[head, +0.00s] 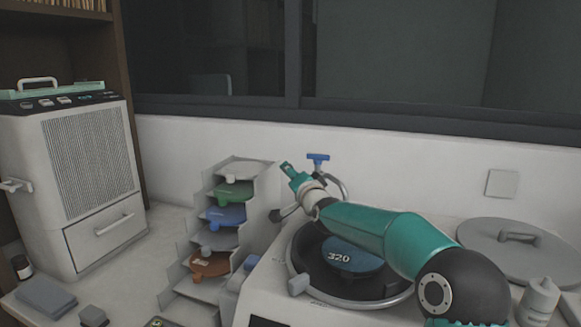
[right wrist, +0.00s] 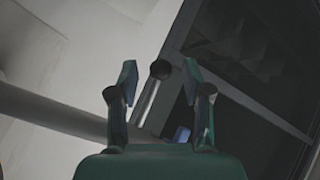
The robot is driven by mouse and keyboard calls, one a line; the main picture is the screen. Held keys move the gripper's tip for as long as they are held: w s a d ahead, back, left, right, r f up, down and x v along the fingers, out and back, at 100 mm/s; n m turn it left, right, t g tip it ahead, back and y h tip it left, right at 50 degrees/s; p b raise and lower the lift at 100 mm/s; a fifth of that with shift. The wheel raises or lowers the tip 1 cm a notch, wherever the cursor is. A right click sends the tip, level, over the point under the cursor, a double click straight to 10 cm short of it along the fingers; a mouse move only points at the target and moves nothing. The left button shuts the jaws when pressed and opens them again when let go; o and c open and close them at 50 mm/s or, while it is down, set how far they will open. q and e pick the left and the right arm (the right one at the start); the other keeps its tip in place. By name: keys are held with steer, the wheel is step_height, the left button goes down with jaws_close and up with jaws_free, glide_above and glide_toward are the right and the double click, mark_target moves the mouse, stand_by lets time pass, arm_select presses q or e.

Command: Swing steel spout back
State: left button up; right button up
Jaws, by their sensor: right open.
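The steel spout (head: 341,187) is a curved metal tube behind the grinding wheel, below a blue tap handle (head: 318,158). My right arm hides part of the tube. In the right wrist view a steel tube (right wrist: 147,100) with a dark round end lies between my fingers; the blue handle (right wrist: 181,134) shows near it. My right gripper (head: 291,171) reaches over the wheel from the right, close to the spout. In the right wrist view the gripper (right wrist: 160,76) is open, its fingers on either side of the tube. I cannot tell whether they touch it. My left gripper is not in view.
The blue disc marked 320 (head: 345,257) lies in a round dark bowl below my arm. A stepped rack (head: 262,190) with coloured discs stands left of it. A grey lid (head: 490,255) and a white bottle (head: 538,300) are at right. A white machine (head: 50,170) stands far left.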

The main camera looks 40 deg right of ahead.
steer(key=shift+p+x, duration=0.3)
steer(key=shift+x, duration=0.95)
steer(key=shift+c, duration=0.3)
jaws_close()
steer(key=shift+d+r, duration=0.1)
